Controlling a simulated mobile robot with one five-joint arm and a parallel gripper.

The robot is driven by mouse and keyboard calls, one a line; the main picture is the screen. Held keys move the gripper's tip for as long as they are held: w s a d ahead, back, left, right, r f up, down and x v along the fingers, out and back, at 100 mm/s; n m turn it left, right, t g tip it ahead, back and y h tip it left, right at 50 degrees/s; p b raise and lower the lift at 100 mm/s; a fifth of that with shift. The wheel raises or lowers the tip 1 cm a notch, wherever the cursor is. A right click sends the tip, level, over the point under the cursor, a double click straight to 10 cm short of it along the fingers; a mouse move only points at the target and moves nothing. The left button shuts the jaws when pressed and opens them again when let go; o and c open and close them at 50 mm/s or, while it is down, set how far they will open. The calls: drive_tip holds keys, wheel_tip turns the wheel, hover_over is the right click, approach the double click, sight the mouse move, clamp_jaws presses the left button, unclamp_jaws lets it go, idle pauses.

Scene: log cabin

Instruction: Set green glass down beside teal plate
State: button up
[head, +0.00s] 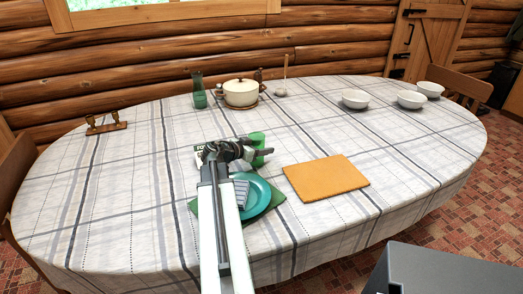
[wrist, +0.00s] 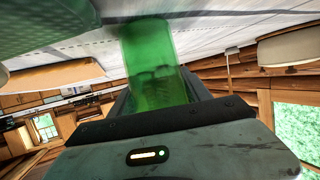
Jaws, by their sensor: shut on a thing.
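The green glass (head: 257,139) is between the fingers of my gripper (head: 264,152), just behind the teal plate in the head view. In the wrist view the glass (wrist: 157,55) stands out from between the jaws, which are shut on it. The teal plate (head: 266,196) lies on a green mat (head: 279,203), partly hidden by my arm, with a folded grey cloth (head: 241,190) on its left part. Whether the glass's base touches the tablecloth cannot be told.
An orange board (head: 326,178) lies right of the plate. A lidded pot (head: 240,93) and a green vase (head: 199,92) stand at the back. White bowls (head: 355,99) are at the back right. Bare cloth lies behind the glass.

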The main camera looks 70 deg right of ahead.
drive_tip(key=o, duration=1.6)
drive_tip(key=shift+f, duration=0.1)
drive_tip(key=shift+r+p, duration=0.35)
drive_tip(key=shift+p, duration=0.05)
drive_tip(key=p+v, duration=0.3)
drive_tip(key=v, duration=0.9)
drive_tip(key=shift+f+p, duration=0.2)
drive_tip(key=shift+p, duration=0.15)
drive_tip(key=shift+r, duration=0.1)
